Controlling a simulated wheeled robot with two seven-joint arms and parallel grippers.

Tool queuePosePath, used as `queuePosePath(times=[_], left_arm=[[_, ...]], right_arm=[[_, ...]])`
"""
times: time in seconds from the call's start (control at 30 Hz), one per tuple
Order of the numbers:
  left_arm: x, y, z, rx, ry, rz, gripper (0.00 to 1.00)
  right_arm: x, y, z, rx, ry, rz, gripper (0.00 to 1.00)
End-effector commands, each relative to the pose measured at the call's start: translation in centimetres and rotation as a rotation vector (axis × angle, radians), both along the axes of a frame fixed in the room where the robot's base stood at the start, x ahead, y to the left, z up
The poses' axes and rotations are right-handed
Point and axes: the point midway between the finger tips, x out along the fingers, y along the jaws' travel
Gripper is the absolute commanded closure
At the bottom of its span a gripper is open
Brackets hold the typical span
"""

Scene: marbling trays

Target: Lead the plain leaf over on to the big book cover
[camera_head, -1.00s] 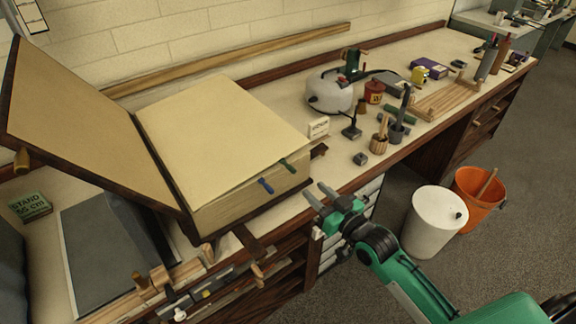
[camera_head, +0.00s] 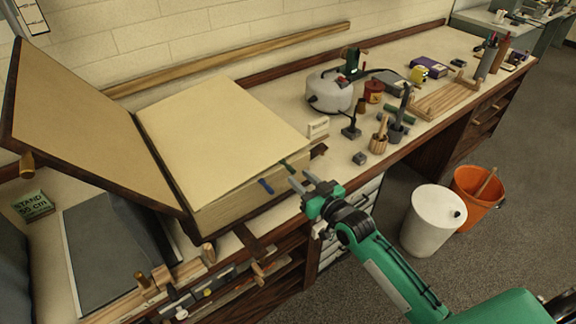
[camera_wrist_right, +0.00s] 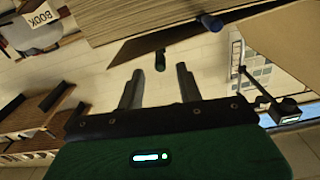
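The big book stands open on the bench, its cover (camera_head: 85,125) tilted back to the left. The plain cream leaf (camera_head: 215,135) lies on top of the page block (camera_head: 235,205). A blue tab (camera_head: 266,186) and a green tab (camera_head: 287,165) stick out at the block's right edge. My right gripper (camera_head: 302,180) is open and empty, just right of the tabs and apart from them. In the right wrist view, its fingers (camera_wrist_right: 158,88) are spread, with the green tab (camera_wrist_right: 160,60) ahead between them and the blue tab (camera_wrist_right: 209,22) to the upper right. My left gripper is out of view.
A small white card (camera_head: 318,127) stands right of the book. A white kettle-like pot (camera_head: 330,92) and several tools sit further along the bench. A white bin (camera_head: 432,220) and an orange bucket (camera_head: 480,199) stand on the floor. A grey slab (camera_head: 110,250) lies below the cover.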

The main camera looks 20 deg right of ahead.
Motion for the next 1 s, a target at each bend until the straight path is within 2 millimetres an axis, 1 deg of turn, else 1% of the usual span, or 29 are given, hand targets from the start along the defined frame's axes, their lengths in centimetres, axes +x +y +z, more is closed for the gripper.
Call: queuePosePath(times=[0.8, 1.0], left_arm=[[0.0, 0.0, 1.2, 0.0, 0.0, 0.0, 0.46], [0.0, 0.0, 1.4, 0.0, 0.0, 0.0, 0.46]], right_arm=[[5.0, 1.8, 0.1, 0.0, -0.001, 0.0, 0.64], [5.8, 2.1, 0.1, -0.001, 0.0, 0.0, 0.64]])
